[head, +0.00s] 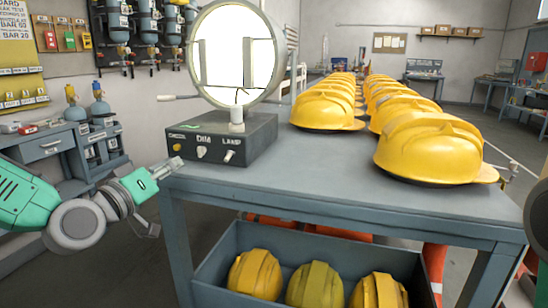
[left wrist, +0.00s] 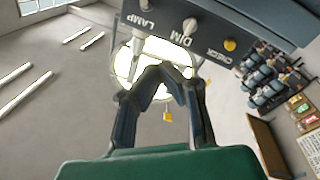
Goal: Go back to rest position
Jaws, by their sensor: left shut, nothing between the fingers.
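My left gripper (head: 172,166) is in the head view beside the left front corner of the grey workbench (head: 330,190), just below and left of the dark lamp box. In the left wrist view the fingers of the left gripper (left wrist: 168,76) come together at the tips with nothing between them. The lamp box (left wrist: 205,22) fills the top of that view, its knobs facing the fingers. At the right edge of the head view a dark piece and a bit of green of my right arm show. Small metallic parts near the bench's right corner may be my right gripper (head: 508,172); its jaws cannot be made out.
The dark box (head: 245,140) carries a round lit lamp (head: 236,55) at the bench's left. Yellow helmets (head: 432,148) line the bench in rows. A grey bin (head: 215,265) with helmets sits below. A blue-grey side table (head: 45,148) stands left.

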